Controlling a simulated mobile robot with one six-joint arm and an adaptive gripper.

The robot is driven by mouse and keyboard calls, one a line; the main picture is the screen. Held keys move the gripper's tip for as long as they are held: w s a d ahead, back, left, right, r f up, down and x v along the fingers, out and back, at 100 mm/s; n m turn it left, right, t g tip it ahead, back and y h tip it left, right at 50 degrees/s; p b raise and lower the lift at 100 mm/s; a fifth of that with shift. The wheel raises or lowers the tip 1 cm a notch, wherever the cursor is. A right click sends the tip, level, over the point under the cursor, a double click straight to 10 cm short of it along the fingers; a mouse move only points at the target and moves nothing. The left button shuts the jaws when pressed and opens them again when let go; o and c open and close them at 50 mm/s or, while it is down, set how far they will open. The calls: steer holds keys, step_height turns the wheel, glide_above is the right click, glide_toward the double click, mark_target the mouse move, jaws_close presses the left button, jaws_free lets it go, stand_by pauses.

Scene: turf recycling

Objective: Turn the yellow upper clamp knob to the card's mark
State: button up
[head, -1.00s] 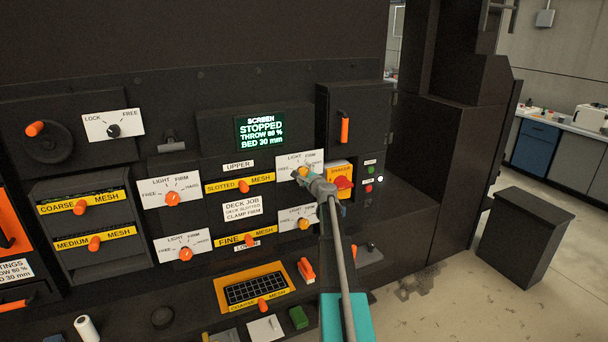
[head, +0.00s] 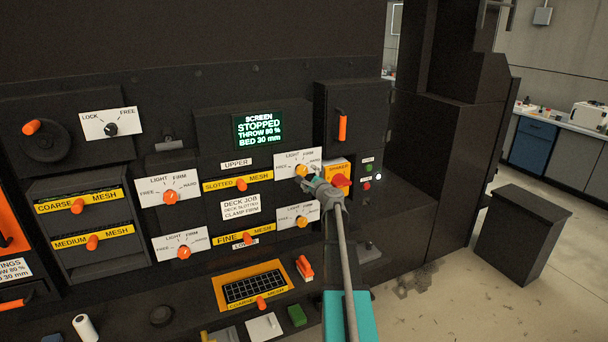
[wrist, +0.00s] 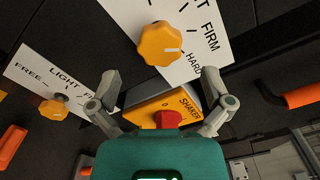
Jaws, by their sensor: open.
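My gripper (wrist: 160,78) is open and empty, fingers spread to either side, apart from the knob. In the head view my gripper (head: 311,179) is just below and right of it. The job card (head: 240,207) reads deck slotted, clamp firm.
The shaker box with its red knob (head: 341,181) is close on the right; it also shows between my fingers in the wrist view (wrist: 168,118). The lower yellow knob (head: 302,222) is below. Orange clamp knobs (head: 170,197) are left. The screen (head: 258,132) reads stopped.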

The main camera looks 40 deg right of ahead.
steer(key=v, duration=0.6)
steer(key=shift+s, duration=0.25)
stand_by(0.3)
steer(key=w+a+f+n+g+y, duration=0.1)
steer(key=a+f+n+y, duration=0.2)
steer(key=a, duration=0.6)
steer(key=w+a+f+n+g+y, duration=0.1)
steer(key=w+a+n+y, duration=0.15)
steer(key=a+n, duration=0.4)
steer(key=s+a+f+n+g+y, duration=0.1)
steer(key=s+a+f+n+g, duration=0.15)
steer(key=a, duration=0.55)
steer(key=s+a+f+n+g+y, duration=0.1)
steer(key=a+f+n+g+y, duration=0.15)
steer(key=a, duration=0.45)
steer(key=s+a+f+n+g, duration=0.2)
steer(key=a+f+n, duration=0.15)
steer(key=a, duration=0.45)
steer(key=s+a+f+n+g+h, duration=0.2)
steer(key=s+a+f+n+g, duration=0.1)
steer(key=s, duration=0.5)
steer(key=s+a+f+n+g+h, duration=0.2)
steer(key=s+a+f+n+g, duration=0.1)
steer(key=s+a+n+g, duration=0.2)
steer(key=s+a, duration=0.2)
steer(key=s, duration=0.2)
steer(key=shift+a+n+h, duration=0.3)
steer(key=shift+a+n, duration=0.1)
